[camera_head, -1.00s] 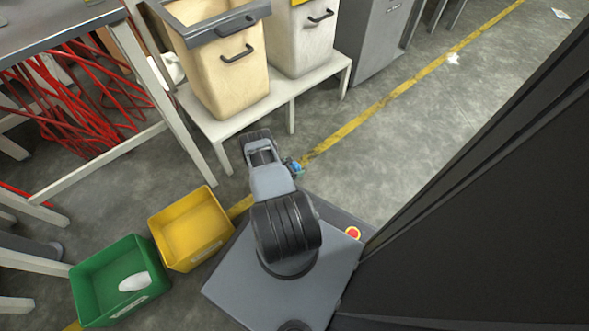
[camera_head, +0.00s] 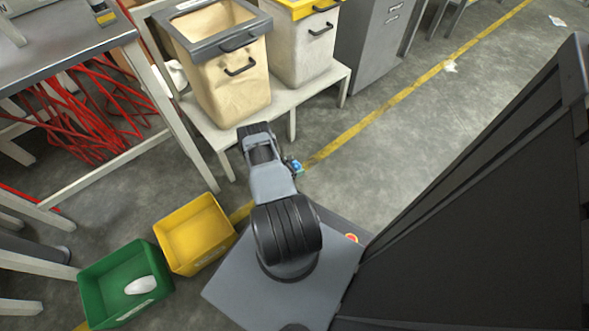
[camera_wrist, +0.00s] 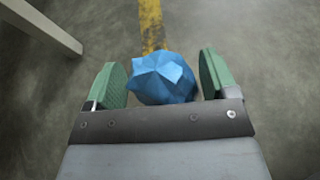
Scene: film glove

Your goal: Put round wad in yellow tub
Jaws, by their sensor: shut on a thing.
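The round wad is a crumpled blue ball (camera_wrist: 163,78), seen in the wrist view between the green finger pads of my gripper (camera_wrist: 163,80). My gripper is shut on it and holds it over the grey floor and yellow line. In the head view, a small blue and green bit of the wad and gripper (camera_head: 294,166) shows beside my arm; the rest is hidden. The yellow tub (camera_head: 187,210) stands on the floor to the lower left of my gripper. Its visible inside looks empty.
A green tub (camera_head: 97,301) holding a white object (camera_head: 140,285) stands left of the yellow tub. A white bench (camera_head: 283,105) with two bins stands beyond my arm. A table (camera_head: 60,40) with red cables below is at the left.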

